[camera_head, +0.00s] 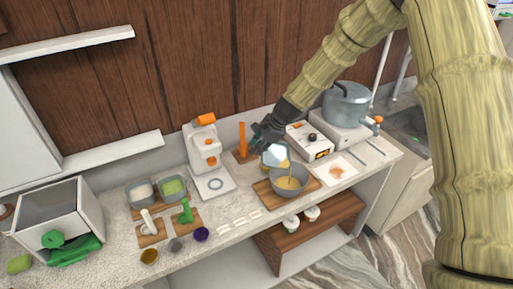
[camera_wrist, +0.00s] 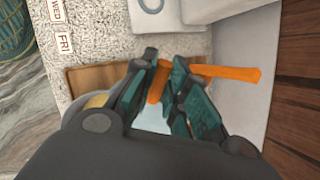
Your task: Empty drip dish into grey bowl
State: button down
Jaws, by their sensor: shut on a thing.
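My gripper (camera_head: 262,142) is shut on the drip dish (camera_head: 274,156), a small pale dish tilted above the grey bowl. Yellow liquid shows at the dish's lower right edge and runs down into the bowl. The grey bowl (camera_head: 289,184) stands upright on a wooden board (camera_head: 264,188) and has yellow liquid in it. In the wrist view my fingers (camera_wrist: 164,62) close around an orange piece (camera_wrist: 157,84), with a pale surface (camera_wrist: 155,120) below it. My fingers hide part of the dish; how much liquid it holds cannot be seen.
An orange upright piece (camera_head: 242,138) on a wooden base stands just behind my gripper. A white machine (camera_head: 203,147) is to the left. A white box with a knob (camera_head: 309,141) and a large pot (camera_head: 346,103) are to the right. Small white labels (camera_head: 240,221) lie along the front.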

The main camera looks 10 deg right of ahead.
jog(key=shift+s+d+r+t+y, duration=0.15)
jog(key=shift+d+r+t+y, duration=0.15)
jog(key=shift+r, duration=0.15)
jog(key=s+d+r+t+y+b, duration=0.1)
jog(key=s+d+t+y+b, duration=0.5)
jog(key=b, duration=2.9)
jog(key=shift+s+d+r+n+t+y, duration=0.15)
jog(key=shift+s+r+n+t+y, duration=0.25)
jog(key=shift+s, duration=0.15)
jog(key=shift+s+b, duration=0.1)
jog(key=shift+b, duration=0.65)
jog(key=b, duration=0.2)
jog(key=y+b, duration=0.1)
jog(key=b, duration=0.1)
jog(key=shift+s+d+f+t, duration=0.15)
jog(key=shift+s+d+t, duration=0.2)
jog(key=shift+d+t, duration=0.05)
jog(key=b, duration=0.3)
jog(key=shift+s+d, duration=0.15)
jog(key=shift+s, duration=0.05)
jog(key=shift+s+d+t+y+b, duration=0.25)
jog(key=shift+t+y+b, duration=0.05)
jog(key=shift+b, duration=0.95)
jog(key=shift+w+r+p, duration=0.1)
jog(key=shift+r+p, duration=0.25)
jog(key=shift+p, duration=0.25)
